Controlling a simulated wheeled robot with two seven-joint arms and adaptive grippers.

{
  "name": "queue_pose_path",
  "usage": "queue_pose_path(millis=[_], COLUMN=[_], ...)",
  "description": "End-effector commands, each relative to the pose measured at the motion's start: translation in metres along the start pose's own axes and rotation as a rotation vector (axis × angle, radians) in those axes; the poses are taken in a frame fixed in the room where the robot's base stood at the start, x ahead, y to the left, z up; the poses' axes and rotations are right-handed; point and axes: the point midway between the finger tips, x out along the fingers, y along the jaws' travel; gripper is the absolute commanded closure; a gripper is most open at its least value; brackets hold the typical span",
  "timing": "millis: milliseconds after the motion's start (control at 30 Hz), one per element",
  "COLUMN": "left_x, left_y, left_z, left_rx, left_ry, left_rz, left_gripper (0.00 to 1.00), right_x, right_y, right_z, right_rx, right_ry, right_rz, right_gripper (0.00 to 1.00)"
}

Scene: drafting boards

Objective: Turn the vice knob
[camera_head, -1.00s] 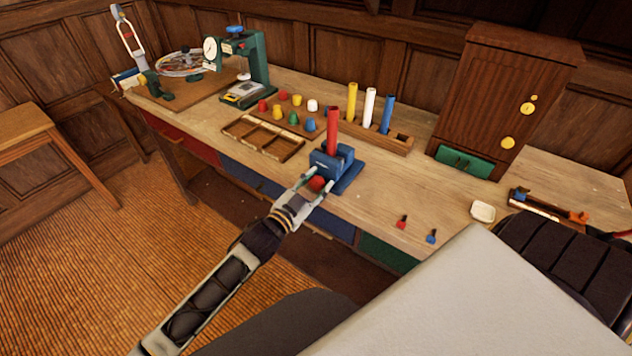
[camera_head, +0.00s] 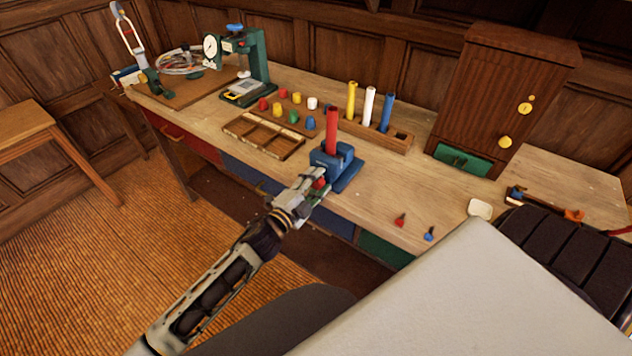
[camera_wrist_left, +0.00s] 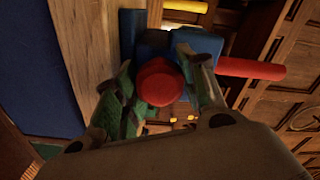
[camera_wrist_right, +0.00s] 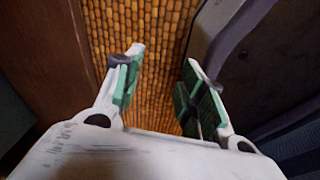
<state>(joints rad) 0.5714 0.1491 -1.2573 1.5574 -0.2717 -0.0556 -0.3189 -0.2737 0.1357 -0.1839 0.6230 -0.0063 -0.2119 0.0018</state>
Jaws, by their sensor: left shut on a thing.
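The blue vice (camera_head: 333,163) stands at the front edge of the workbench, with a red rod (camera_head: 332,130) upright in it. Its red knob (camera_head: 319,183) faces the front and is partly hidden by my gripper. My left gripper (camera_head: 318,188) is at the knob. In the left wrist view the round red knob (camera_wrist_left: 160,82) sits between the two fingers of my left gripper (camera_wrist_left: 165,85), with the blue vice body (camera_wrist_left: 195,45) behind it. The gripper is shut on the knob. My right gripper (camera_wrist_right: 160,75) is open and empty above the woven floor, seen only in its wrist view.
A compartment tray (camera_head: 264,136) and several coloured pegs lie left of the vice. A wooden rack (camera_head: 402,143) holds yellow, white and blue rods behind it. Small red (camera_head: 400,220) and blue (camera_head: 429,233) pieces lie to the right. A green press (camera_head: 250,60) stands at the back left.

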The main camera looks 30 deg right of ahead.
Motion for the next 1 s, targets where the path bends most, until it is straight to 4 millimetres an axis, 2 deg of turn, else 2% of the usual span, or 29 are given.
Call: queue_pose_path(millis=[500, 533, 667, 700, 933, 1000], left_x=[-0.001, -0.001, -0.001, -0.001, -0.001, -0.001], left_y=[0.003, 0.003, 0.003, 0.003, 0.004, 0.005], left_z=[0.002, 0.002, 0.002, 0.002, 0.002, 0.002], left_rx=[0.028, 0.028, 0.028, 0.027, 0.026, 0.026], left_ry=[-0.004, -0.004, -0.004, -0.004, -0.004, -0.004], left_rz=[0.005, 0.005, 0.004, 0.005, 0.006, 0.007], left_gripper=[0.83, 0.57, 0.4, 0.37, 0.37, 0.37], right_x=[0.0, 0.0, 0.0, 0.0, 0.0, 0.0], right_y=[0.014, 0.015, 0.017, 0.017, 0.013, 0.005], right_z=[0.007, 0.007, 0.008, 0.008, 0.007, 0.009], right_rx=[-0.006, -0.007, -0.007, -0.007, -0.006, -0.001], right_ry=[-0.01, -0.01, -0.011, -0.011, -0.01, -0.013], right_rz=[0.014, 0.015, 0.018, 0.017, 0.014, 0.005], right_gripper=[0.6, 0.6, 0.6, 0.6, 0.6, 0.6])
